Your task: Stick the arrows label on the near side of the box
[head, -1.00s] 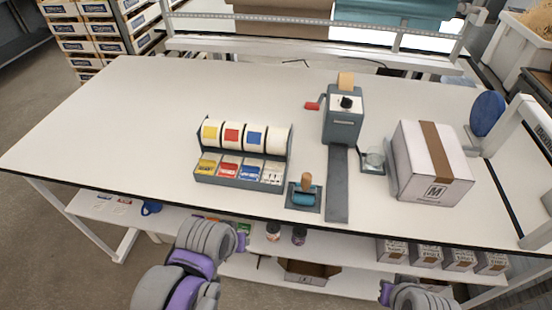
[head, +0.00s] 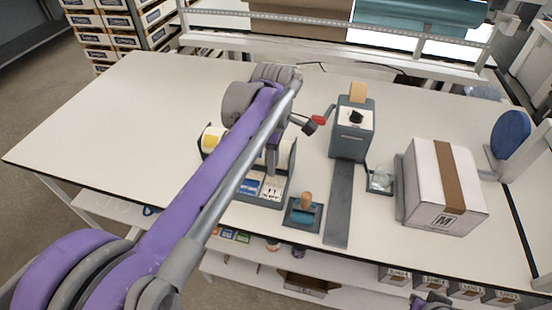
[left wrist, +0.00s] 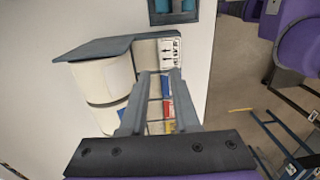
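The arrows label (head: 271,190) lies in the rightmost slot of the label dispenser (head: 291,187). It also shows in the left wrist view (left wrist: 170,52), with black arrows on white, just past my fingertips. My left gripper (head: 271,168) points down over the right end of the dispenser. In the left wrist view its two fingers (left wrist: 160,74) are apart, with coloured labels visible between them and nothing held. The white box (head: 425,190) with brown tape stands at the right of the table, its near side bearing a black M mark.
A grey machine (head: 352,130) with a red-knobbed crank stands between dispenser and box. A round blue disc (head: 510,135) stands right of the box. The table's left part is clear.

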